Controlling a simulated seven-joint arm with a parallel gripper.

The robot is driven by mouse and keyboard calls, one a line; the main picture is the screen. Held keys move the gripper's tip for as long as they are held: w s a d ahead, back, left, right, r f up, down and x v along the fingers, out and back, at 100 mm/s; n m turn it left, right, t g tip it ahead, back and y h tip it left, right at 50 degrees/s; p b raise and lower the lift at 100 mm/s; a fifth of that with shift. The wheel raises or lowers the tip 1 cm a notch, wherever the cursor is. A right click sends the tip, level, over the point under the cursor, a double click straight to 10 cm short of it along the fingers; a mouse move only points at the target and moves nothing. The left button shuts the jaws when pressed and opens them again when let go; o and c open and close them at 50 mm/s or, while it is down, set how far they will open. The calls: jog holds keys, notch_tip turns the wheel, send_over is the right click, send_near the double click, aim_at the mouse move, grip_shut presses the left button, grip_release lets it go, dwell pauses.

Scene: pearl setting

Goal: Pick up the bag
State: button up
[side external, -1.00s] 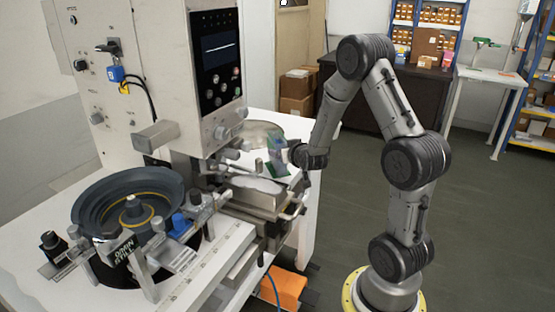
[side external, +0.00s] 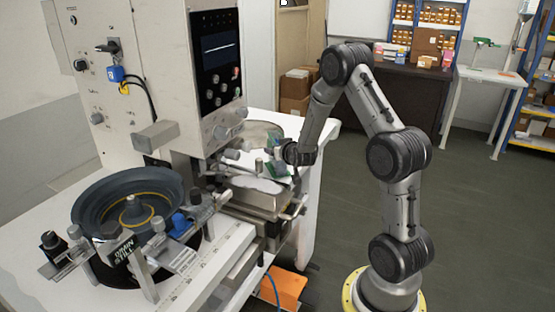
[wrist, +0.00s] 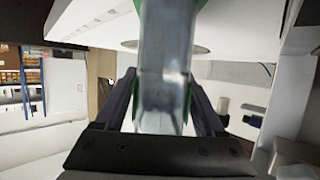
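The bag (wrist: 165,75) is a clear, see-through packet with green along its edges. In the wrist view it fills the gap between the two fingers of my gripper (wrist: 160,85). The fingers stand well apart, one on each side of it. I cannot tell whether they touch it. In the side view my gripper (side external: 284,156) is at the bag (side external: 277,170) and hides much of it. The bag's green part shows low, by the white table surface behind the machine's front slide.
A tall machine (side external: 150,70) stands left of my gripper, with metal fixtures (side external: 255,190) close in front. A dark round bowl feeder (side external: 128,195) is at the left. An orange bin (side external: 288,288) lies on the floor. The floor at right is open.

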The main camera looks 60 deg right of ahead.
grip_shut()
jog(key=shift+r, duration=0.1)
jog(key=shift+r, duration=0.15)
jog(key=shift+r, duration=1.45)
jog(key=d+r+v, duration=0.2)
jog(key=r+v, duration=0.1)
jog(key=v, duration=1.3)
jog(key=shift+s+a+r, duration=0.15)
jog(key=shift+r, duration=0.2)
